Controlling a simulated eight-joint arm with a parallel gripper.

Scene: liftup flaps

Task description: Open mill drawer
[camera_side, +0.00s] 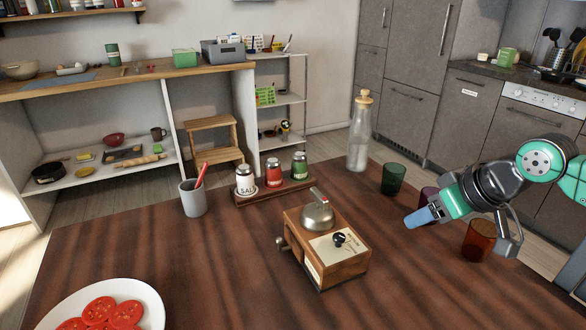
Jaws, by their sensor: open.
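The mill (345,272) is a wooden box with a metal dome (318,215) and a small red-tipped part on top. It stands near the middle of the dark wooden table. A pale label and a black knob (340,239) show on its upper face. A small rounded knob (280,242) sticks out at its left side; I cannot tell for sure whether it is the drawer's knob. No drawer gap is clear. My gripper (420,217) is to the right of the mill, above the table and apart from it, with its blue fingertip pointing left. It is open and empty.
A rack (268,192) with salt, red and green shakers stands behind the mill. A grey cup (193,199) is to its left. A bottle (359,132), green glass (393,179) and orange glass (479,240) stand right. A tomato plate (150,300) is front left.

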